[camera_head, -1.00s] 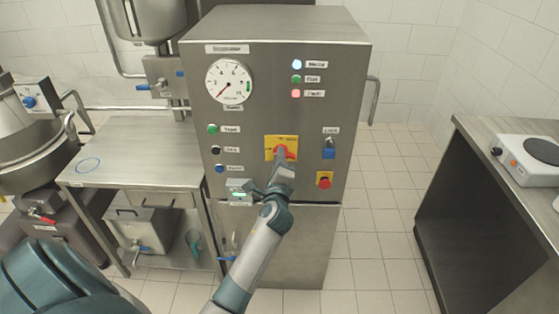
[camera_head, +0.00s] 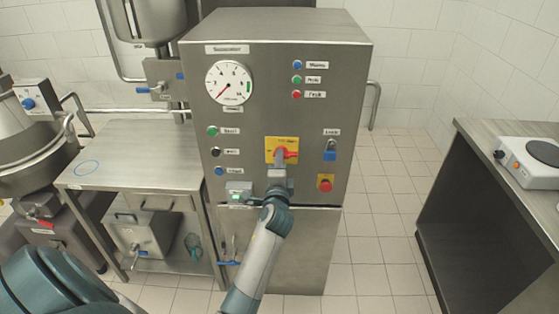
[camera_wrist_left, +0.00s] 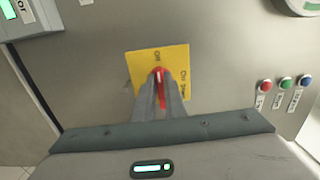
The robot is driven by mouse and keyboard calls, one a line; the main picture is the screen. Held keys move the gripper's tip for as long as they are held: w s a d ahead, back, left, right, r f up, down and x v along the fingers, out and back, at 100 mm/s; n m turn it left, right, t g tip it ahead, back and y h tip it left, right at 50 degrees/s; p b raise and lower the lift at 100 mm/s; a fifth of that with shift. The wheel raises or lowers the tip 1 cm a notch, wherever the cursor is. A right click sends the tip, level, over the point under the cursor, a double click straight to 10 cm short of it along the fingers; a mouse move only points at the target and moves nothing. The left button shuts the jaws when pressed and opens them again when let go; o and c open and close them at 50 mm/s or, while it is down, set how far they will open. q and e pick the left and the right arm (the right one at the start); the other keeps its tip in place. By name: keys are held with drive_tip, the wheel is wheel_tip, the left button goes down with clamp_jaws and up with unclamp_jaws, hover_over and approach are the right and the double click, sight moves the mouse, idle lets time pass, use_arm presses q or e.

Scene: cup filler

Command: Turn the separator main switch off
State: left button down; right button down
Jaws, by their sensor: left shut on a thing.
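The main switch is a red rotary handle (camera_head: 289,154) on a yellow plate (camera_head: 271,144) on the separator cabinet's front. In the head view the handle lies about level, pointing right. My left gripper (camera_head: 280,158) is in front of it, with its fingers reaching up to the handle. In the left wrist view the gripper (camera_wrist_left: 160,103) is shut on the red handle (camera_wrist_left: 160,76), which sits between the fingertips. The yellow plate (camera_wrist_left: 141,61) carries an "Off" label and an "On" label. The fingers hide part of the handle. My right gripper is not in view.
A steel table (camera_head: 130,150) stands left, a counter with a hot plate (camera_head: 535,160) right.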

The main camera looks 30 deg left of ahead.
use_arm(q)
drive_tip(key=shift+f, duration=0.1)
drive_tip(key=c, duration=1.8)
unclamp_jaws()
drive_tip(key=shift+s, duration=0.1)
